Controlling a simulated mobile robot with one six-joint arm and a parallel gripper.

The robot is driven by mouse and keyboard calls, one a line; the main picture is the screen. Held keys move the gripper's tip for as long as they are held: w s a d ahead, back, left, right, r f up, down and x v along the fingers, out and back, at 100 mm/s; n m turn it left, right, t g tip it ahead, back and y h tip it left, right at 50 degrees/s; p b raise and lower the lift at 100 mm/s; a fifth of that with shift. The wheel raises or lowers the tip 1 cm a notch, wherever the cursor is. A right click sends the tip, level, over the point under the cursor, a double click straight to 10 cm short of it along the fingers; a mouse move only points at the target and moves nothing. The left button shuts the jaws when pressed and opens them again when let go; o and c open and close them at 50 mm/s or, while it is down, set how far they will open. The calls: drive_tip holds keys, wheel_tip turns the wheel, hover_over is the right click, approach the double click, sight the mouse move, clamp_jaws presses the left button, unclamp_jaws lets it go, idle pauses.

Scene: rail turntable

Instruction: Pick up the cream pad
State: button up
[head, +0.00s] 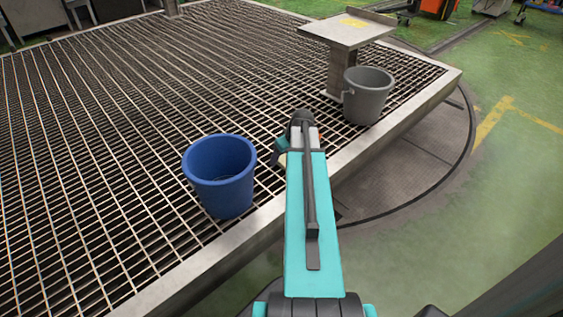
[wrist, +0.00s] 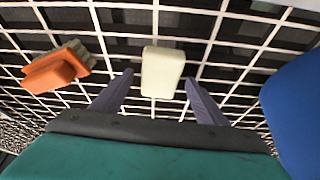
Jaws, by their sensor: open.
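In the wrist view the cream pad (wrist: 162,72) lies on the metal grating, a pale block with rounded edges. My gripper (wrist: 157,80) is open, with one dark finger on each side of the pad's near end. The pad's near end reaches between the fingertips, and I see a gap on both sides. I cannot tell how high the fingers are above the grating. In the head view my arm hides most of the gripper, and the pad cannot be made out clearly there.
An orange brush (wrist: 55,68) lies on the grating left of the pad. A blue bucket (head: 219,178) stands left of my arm and also shows at the right in the wrist view (wrist: 295,110). A grey bucket (head: 367,97) stands beside a metal pedestal (head: 345,32).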

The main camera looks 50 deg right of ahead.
sight(284, 159)
drive_tip(key=c, duration=1.1)
drive_tip(key=shift+r, duration=0.1)
drive_tip(key=shift+c, duration=0.2)
wheel_tip(284, 159, up, 4)
drive_tip(key=shift+f+p, duration=0.2)
drive_tip(key=shift+p, duration=0.6)
drive_tip(key=shift+s+r, duration=0.2)
drive_tip(key=shift+r, duration=0.1)
drive_tip(key=s+a, duration=0.1)
drive_tip(key=s, duration=0.1)
drive_tip(key=s+a+p, duration=0.1)
drive_tip(key=s, duration=0.2)
drive_tip(key=s+a+p, duration=0.1)
drive_tip(key=s, duration=0.1)
drive_tip(key=shift+s+r, duration=0.2)
drive_tip(key=shift+r, duration=0.05)
drive_tip(key=shift+s+d+r+p, duration=0.1)
drive_tip(key=shift+r+p, duration=0.05)
drive_tip(key=shift+p, duration=0.45)
drive_tip(key=s+p, duration=0.1)
drive_tip(key=p, duration=0.1)
drive_tip(key=s+p, duration=0.1)
drive_tip(key=p, duration=0.2)
drive_tip(key=shift+s+a+r+p, duration=0.15)
drive_tip(key=shift+a+p, duration=0.2)
drive_tip(key=shift+a, duration=0.05)
drive_tip(key=shift+s+p, duration=0.15)
drive_tip(key=shift+p, duration=0.7)
